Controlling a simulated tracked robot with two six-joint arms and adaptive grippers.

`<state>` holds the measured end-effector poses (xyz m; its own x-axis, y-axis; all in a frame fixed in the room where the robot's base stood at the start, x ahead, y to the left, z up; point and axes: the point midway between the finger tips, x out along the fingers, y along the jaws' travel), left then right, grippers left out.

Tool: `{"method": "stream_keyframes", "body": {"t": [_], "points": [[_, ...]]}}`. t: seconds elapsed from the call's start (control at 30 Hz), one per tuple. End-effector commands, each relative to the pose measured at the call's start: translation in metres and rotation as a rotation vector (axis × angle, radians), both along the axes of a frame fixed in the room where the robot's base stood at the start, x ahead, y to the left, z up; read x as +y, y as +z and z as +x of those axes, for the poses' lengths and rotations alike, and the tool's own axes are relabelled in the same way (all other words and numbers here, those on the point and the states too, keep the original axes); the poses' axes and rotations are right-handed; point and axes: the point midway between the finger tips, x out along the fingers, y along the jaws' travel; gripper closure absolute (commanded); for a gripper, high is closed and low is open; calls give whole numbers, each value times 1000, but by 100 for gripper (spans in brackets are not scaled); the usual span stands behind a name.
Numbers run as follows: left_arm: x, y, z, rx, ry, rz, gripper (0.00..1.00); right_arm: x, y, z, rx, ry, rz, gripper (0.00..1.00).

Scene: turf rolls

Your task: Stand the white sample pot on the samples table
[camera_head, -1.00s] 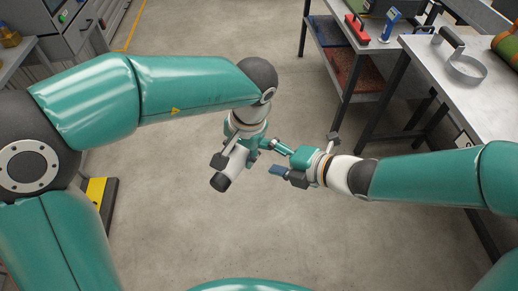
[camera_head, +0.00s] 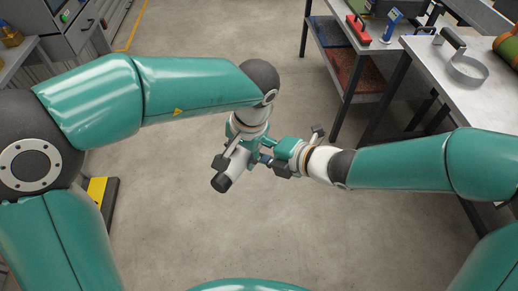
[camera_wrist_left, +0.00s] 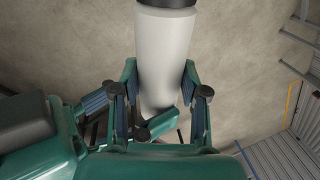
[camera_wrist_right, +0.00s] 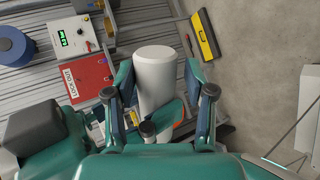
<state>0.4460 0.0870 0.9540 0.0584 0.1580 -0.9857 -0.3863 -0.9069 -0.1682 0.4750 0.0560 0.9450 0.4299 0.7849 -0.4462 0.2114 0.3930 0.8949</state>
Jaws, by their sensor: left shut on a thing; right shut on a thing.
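The white sample pot (camera_head: 237,161) is a white cylinder with a dark end, held tilted in the air over the floor. My left gripper (camera_head: 243,152) is shut on it; in the left wrist view the pot (camera_wrist_left: 163,48) stands between the fingers, dark end away from me. My right gripper (camera_head: 268,157) meets the left one from the right and is shut on the pot too. In the right wrist view a plain white end of the pot (camera_wrist_right: 155,70) shows between its fingers. The fingers hide the pot's middle.
A grey-topped table (camera_head: 455,100) at right bears a metal ring (camera_head: 468,69) and a green-and-orange roll (camera_head: 507,46); I cannot tell if it is the samples table. A shelved bench (camera_head: 352,70) stands behind it. Bare floor (camera_head: 330,235) lies below the grippers.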

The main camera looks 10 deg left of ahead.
Motion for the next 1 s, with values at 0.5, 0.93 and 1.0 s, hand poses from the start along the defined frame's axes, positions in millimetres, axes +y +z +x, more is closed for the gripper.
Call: {"method": "stream_keyframes", "body": {"t": [0.5,0.93,1.0], "points": [[2,5,3,-15,4,0,27,-3,-8,-3,17,0,-18,100],[-3,25,2,-15,3,-2,27,-2,-6,-2,11,0,-13,100],[-4,37,1,-16,2,-2,27,-2,-6,-2,11,0,-13,100]]}}
